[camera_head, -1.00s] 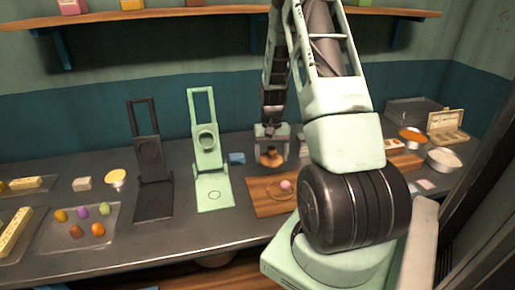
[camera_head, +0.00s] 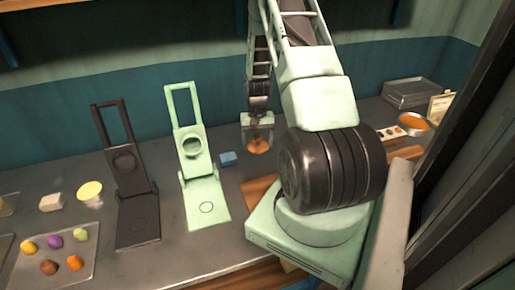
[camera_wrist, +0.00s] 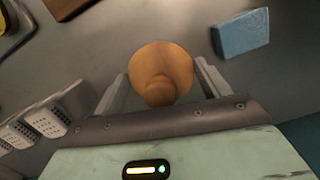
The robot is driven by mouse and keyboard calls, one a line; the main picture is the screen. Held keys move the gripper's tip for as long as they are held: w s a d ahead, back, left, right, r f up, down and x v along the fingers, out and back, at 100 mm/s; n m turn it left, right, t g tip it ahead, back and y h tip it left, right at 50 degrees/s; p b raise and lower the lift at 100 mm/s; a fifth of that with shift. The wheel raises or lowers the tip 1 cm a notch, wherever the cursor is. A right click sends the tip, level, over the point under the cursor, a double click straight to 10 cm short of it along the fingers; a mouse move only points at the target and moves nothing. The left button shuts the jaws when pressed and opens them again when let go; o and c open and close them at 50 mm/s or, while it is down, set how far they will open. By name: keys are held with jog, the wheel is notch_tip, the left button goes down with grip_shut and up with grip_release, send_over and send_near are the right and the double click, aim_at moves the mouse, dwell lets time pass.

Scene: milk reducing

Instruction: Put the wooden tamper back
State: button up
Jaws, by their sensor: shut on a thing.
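The wooden tamper (camera_head: 259,146) is an orange-brown round wooden piece with a knob. My gripper (camera_head: 257,137) is shut on it and holds it over the counter, beside the blue block. In the wrist view the tamper (camera_wrist: 160,70) sits between the two grey fingers of my gripper (camera_wrist: 160,85), knob toward the camera. I cannot tell whether its base touches the counter. The wooden board (camera_head: 262,193) is in front of the gripper and partly hidden by my arm.
A blue block (camera_head: 228,159) lies just left of the gripper and shows in the wrist view (camera_wrist: 241,34). The green press (camera_head: 205,200) and black press (camera_head: 137,226) stand further left. Perforated pale pieces (camera_wrist: 42,118) lie at the wrist view's left. An orange-filled bowl (camera_head: 415,122) is at right.

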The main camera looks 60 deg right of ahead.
aim_at(258, 144)
jog(key=shift+f+p, duration=0.5)
jog(key=shift+f, duration=1.55)
jog(key=shift+f, duration=0.1)
jog(key=o, duration=1)
jog(key=r+b, duration=0.1)
jog(key=r, duration=0.3)
jog(key=r+b, duration=0.1)
jog(key=r, duration=0.3)
jog(key=w+d+r+b, duration=0.1)
jog(key=r, duration=0.3)
jog(key=shift+r+b, duration=0.1)
jog(key=shift+b, duration=0.2)
